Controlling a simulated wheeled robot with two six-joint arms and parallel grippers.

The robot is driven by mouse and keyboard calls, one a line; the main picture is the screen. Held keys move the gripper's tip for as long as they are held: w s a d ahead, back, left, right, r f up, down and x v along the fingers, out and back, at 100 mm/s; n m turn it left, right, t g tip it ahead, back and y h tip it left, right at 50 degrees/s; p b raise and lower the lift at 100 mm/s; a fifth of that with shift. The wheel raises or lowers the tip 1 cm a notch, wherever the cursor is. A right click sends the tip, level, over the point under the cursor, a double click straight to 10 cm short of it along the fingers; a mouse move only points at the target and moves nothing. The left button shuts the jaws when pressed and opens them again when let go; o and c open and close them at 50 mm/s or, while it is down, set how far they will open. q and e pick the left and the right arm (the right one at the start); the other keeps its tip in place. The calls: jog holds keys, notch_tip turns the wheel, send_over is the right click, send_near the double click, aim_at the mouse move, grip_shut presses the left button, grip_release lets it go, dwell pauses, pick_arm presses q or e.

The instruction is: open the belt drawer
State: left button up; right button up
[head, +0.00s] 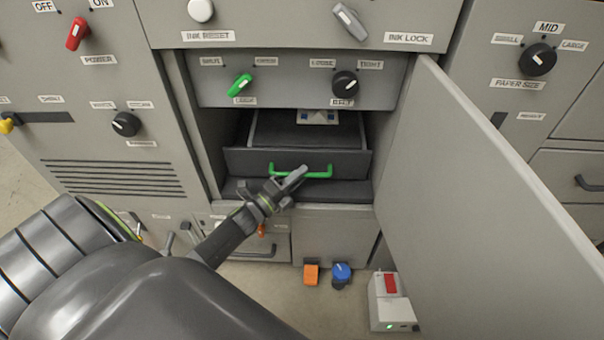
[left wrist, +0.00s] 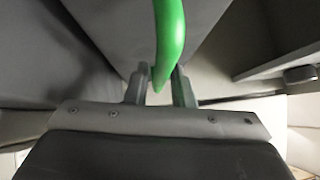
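The belt drawer (head: 348,160) is a dark grey drawer in the open middle cabinet, under the panel with the BELT knob. It stands partly out, and its inside shows from above. Its green bar handle (head: 318,174) runs across the front and also shows in the left wrist view (left wrist: 170,40). My right gripper is not in view.
The cabinet door (head: 480,190) stands wide open on the right. A green knob (head: 239,85) and a black BELT knob (head: 344,83) sit above the drawer. Below on the floor are an orange block (head: 311,274), a blue knob (head: 341,272) and a white box (head: 388,305) with a red switch.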

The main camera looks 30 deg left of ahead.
pick_arm(q)
jog(key=shift+w+d+r, duration=0.1)
jog(key=shift+w+d, duration=0.05)
jog(key=shift+w, duration=0.5)
grip_shut()
jog(key=shift+s, duration=0.1)
